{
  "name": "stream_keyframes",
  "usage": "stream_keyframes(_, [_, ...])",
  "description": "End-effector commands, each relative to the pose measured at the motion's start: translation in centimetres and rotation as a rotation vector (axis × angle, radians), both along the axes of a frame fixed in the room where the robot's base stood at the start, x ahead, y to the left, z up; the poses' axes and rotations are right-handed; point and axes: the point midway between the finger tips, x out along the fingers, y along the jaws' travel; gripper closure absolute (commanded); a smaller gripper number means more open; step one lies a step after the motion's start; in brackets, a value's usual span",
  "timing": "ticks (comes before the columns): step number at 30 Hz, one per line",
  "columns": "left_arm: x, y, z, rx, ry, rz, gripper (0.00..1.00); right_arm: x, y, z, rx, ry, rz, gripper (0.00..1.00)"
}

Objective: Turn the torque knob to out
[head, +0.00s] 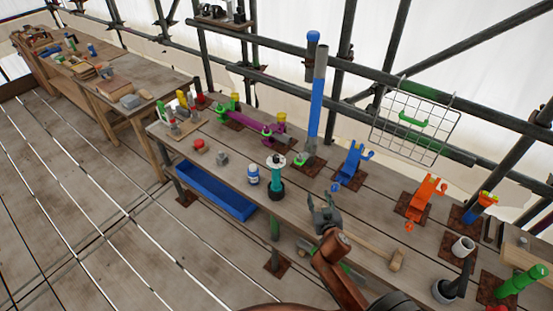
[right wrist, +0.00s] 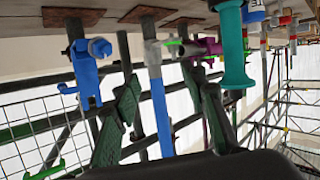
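I cannot surely tell which part is the torque knob. A teal upright tool (head: 277,176) with a pale disc on top and a dark base stands near the front edge of the bench. In the right wrist view, which looks upside down, a teal cylinder (right wrist: 232,45) with a flange shows beyond the right finger. My right gripper (head: 321,203) is over the bench's front part, to the right of the teal tool and apart from it. Its two fingers (right wrist: 168,92) are spread and empty, with a blue post seen between them. My left gripper is not in view.
A tall blue post (head: 316,108) stands behind the teal tool. A blue bracket (head: 351,166) and an orange bracket (head: 427,196) stand to the right. A white-and-blue bottle (head: 253,175) is left of the tool. A mallet (head: 396,260) lies right of my gripper.

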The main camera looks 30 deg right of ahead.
Motion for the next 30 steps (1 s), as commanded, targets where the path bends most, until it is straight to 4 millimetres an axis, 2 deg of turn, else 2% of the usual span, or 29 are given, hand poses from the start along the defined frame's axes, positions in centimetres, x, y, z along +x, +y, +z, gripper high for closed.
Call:
stream_keyframes(1, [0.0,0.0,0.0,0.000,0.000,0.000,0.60,1.7,-0.2,1.2,-0.014,-0.057,0.024,0.60])
stream_keyframes(4, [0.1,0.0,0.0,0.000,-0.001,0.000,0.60,5.3,0.0,3.8,-0.032,-0.181,0.100,0.60])
stream_keyframes(6, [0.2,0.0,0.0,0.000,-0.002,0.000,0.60,7.9,0.8,5.5,-0.036,-0.261,0.186,0.60])
stream_keyframes(9, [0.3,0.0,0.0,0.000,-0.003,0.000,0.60,11.0,2.5,6.8,-0.021,-0.327,0.322,0.60])
stream_keyframes(12, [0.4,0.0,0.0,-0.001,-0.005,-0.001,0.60,12.8,4.0,7.0,0.007,-0.344,0.431,0.60])
stream_keyframes(16, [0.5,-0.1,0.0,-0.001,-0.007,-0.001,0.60,14.0,5.2,6.7,0.040,-0.338,0.513,0.60])
stream_keyframes(20, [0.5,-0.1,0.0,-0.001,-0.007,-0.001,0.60,15.0,5.7,6.6,0.052,-0.334,0.538,0.60])
stream_keyframes(30, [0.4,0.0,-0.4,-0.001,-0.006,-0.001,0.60,20.0,6.2,6.6,0.053,-0.335,0.538,0.60])
